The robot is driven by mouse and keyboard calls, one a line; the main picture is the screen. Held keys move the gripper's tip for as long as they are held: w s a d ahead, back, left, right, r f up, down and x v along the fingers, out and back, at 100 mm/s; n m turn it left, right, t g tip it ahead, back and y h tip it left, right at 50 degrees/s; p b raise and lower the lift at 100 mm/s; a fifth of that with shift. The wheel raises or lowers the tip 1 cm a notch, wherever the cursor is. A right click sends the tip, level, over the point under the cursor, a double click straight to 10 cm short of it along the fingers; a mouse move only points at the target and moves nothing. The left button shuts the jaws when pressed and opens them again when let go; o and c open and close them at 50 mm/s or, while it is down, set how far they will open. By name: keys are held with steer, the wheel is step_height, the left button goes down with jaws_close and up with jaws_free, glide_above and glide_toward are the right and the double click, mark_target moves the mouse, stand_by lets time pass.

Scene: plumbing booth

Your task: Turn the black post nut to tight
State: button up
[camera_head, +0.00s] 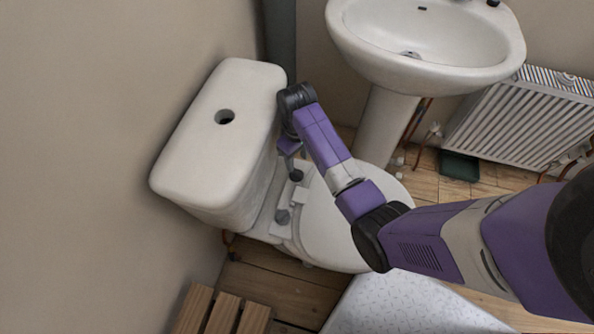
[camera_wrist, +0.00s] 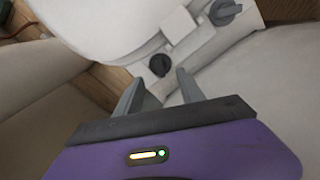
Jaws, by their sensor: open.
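The black post nut (camera_wrist: 160,65) stands on the white hinge bar at the back of the toilet seat. In the wrist view it sits just beyond and between my fingertips, apart from them. In the head view the black nut (camera_head: 297,176) is just below my gripper (camera_head: 291,164). My gripper is open and empty, with its two grey fingers spread in the wrist view (camera_wrist: 159,80). A second, dark grey nut (camera_wrist: 225,12) is on the same bar, at the upper right of the wrist view. It also shows lower in the head view (camera_head: 282,216).
The toilet cistern (camera_head: 215,145) stands close to the left of my gripper. The toilet lid (camera_head: 335,225) lies right of the nuts. A washbasin (camera_head: 425,45) on a pedestal and a radiator (camera_head: 525,120) are at upper right. A slatted wooden piece (camera_head: 222,313) is below.

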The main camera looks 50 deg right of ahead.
mark_target(297, 172)
step_height(297, 172, down, 8)
steer(key=shift+r+b, duration=0.25)
steer(key=shift+b, duration=0.85)
steer(key=shift+c, duration=0.5)
jaws_close()
